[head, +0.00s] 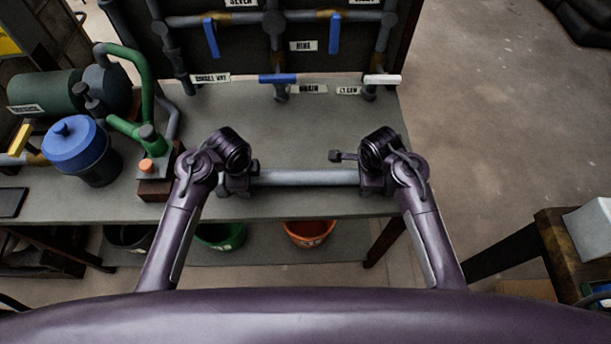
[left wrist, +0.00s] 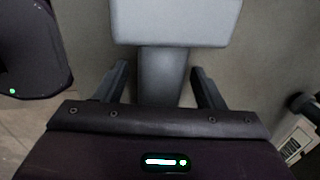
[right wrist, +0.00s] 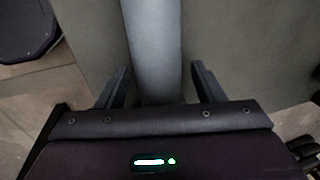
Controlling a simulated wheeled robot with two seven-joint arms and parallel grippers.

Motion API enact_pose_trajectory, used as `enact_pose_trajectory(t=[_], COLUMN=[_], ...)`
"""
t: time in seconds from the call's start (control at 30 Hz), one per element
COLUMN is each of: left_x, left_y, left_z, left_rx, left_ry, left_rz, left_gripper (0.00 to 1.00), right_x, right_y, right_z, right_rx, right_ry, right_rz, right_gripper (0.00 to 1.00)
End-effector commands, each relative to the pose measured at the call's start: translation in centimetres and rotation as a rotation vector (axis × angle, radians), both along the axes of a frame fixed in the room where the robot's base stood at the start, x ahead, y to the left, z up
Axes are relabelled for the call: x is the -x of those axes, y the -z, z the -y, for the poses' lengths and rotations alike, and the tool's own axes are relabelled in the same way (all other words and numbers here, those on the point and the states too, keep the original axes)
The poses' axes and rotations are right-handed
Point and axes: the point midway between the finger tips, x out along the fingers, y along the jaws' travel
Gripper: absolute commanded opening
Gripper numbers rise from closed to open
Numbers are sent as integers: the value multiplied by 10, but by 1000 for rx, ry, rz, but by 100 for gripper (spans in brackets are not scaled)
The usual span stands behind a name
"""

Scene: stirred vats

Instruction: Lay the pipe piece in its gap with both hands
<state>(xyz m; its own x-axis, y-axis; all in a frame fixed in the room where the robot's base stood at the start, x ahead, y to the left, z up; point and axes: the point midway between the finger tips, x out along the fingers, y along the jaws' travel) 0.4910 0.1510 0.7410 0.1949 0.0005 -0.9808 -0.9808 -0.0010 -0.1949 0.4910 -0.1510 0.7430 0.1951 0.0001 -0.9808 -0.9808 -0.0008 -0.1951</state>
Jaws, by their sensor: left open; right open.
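The pipe piece (head: 305,178) is a straight grey pipe lying left to right near the front of the bench. My left gripper (head: 238,184) is at its left end and my right gripper (head: 373,184) at its right end. In the left wrist view, the pipe (left wrist: 163,78) runs between the open fingers (left wrist: 160,70), with a wider pale grey end block beyond them. In the right wrist view, the pipe (right wrist: 153,50) passes between the open fingers (right wrist: 160,72). Both grippers straddle the pipe without being shut on it. I cannot tell which opening is its gap.
A dark panel with pipes and blue-handled valves (head: 277,79) stands at the back of the bench (head: 300,130). A blue-lidded pot (head: 75,145), green pipework (head: 145,85) and a dark green tank (head: 45,92) crowd the left. An orange bucket (head: 308,233) sits below. The bench middle is clear.

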Motion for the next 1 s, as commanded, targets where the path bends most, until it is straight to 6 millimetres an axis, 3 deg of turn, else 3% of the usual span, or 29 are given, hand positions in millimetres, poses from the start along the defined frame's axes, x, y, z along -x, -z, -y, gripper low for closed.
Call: enact_pose_trajectory(t=[0.07, 0.5, 0.77, 1.0], left_x=[0, 0, 0, 0], left_y=[0, 0, -2, -16], left_z=[0, 0, 0, 0], left_rx=[0, 1, 1, 1], left_ry=[0, 0, 0, 0], left_rz=[0, 0, 2, 2], left_gripper=[56, 0, 0, 0], right_x=[0, 0, 0, 0], right_y=[0, 0, -2, -15], right_z=[0, 0, 0, 0], right_rx=[0, 0, -1, -1], right_ry=[0, 0, 0, 0], right_rz=[0, 0, 2, 2], right_gripper=[55, 0, 0, 0])
